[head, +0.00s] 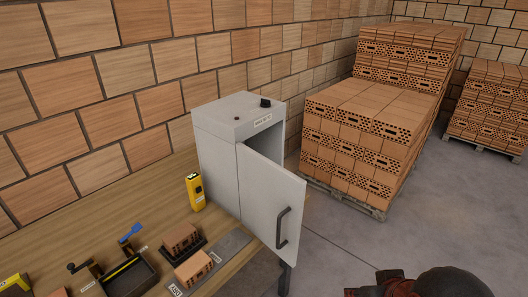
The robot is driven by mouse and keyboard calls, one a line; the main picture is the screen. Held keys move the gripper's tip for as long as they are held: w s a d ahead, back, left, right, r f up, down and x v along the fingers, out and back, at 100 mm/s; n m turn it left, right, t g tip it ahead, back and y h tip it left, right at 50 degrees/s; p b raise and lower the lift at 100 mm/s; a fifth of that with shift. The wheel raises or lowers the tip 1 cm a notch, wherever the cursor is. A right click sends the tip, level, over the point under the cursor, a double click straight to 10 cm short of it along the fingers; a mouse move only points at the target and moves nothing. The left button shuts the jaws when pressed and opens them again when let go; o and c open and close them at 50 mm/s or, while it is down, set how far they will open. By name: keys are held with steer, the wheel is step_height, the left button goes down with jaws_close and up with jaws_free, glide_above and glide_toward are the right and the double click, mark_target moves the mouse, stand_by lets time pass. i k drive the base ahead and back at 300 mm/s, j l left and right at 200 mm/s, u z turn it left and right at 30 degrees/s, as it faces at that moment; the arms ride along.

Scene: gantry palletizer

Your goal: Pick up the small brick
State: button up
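Two small reddish-brown bricks show on the wooden bench in the head view. One small brick (181,237) sits on a dark base near the grey strip. The other small brick (193,268) lies just in front of it, on or beside the grey labelled strip; its exact support is hard to tell. I cannot tell which one the task names. Both stand clear of any gripper. Dark rounded parts at the bottom right edge look like my arm, but no gripper fingers show.
A grey cabinet (222,150) with its door (268,200) swung open stands right of the bricks. A yellow device (194,192), a black tray (128,277) and a blue-handled tool (130,233) share the bench (70,232). Brick pallets (362,130) stand behind; the floor (440,215) is open at right.

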mark_target(176, 242)
steer(key=u, duration=1.35)
